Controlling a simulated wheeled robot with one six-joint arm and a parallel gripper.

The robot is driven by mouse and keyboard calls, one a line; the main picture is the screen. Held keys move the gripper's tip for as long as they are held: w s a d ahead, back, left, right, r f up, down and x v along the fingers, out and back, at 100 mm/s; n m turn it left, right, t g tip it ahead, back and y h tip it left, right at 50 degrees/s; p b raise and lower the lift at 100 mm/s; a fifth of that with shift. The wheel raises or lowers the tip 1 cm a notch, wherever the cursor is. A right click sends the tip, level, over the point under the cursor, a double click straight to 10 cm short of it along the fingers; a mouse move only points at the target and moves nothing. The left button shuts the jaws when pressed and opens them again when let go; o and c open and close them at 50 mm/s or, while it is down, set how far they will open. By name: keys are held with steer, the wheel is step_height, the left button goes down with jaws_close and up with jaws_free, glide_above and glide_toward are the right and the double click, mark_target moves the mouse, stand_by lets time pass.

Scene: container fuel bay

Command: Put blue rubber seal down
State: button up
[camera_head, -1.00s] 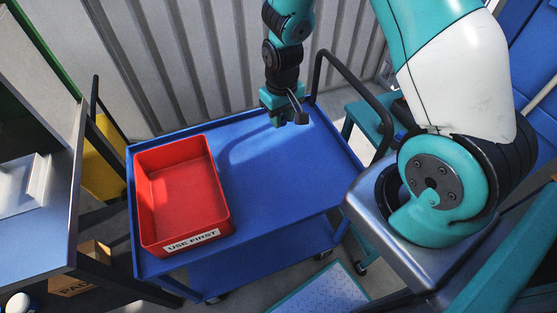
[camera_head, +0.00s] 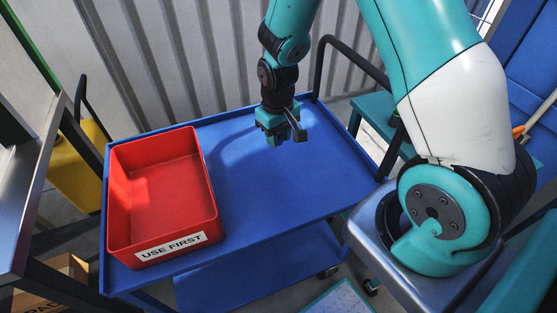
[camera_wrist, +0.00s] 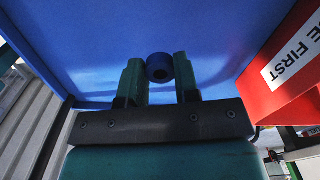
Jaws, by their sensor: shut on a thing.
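The blue rubber seal (camera_wrist: 159,68) shows in the wrist view as a small dark blue ring with a hole. It sits between the two fingertips of my gripper (camera_wrist: 160,80), which is shut on it. In the head view my gripper (camera_head: 283,138) points down over the far part of the blue cart's top (camera_head: 260,180). The seal cannot be made out there, and the gap between it and the cart top is hard to judge. A red bin (camera_head: 160,195) labelled "USE FIRST" stands on the cart to the left of my gripper, and looks empty.
The cart top right of the bin is bare. The cart has a raised rim and a dark push handle (camera_head: 350,55) at its right. A metal bench (camera_head: 28,185) stands at the left, and a corrugated wall (camera_head: 190,50) rises behind.

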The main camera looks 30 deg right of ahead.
mark_target(278, 167)
step_height(278, 167, down, 10)
steer(key=shift+r, duration=0.25)
steer(key=shift+f, duration=0.2)
steer(key=o, duration=0.9)
steer(key=shift+r, duration=0.15)
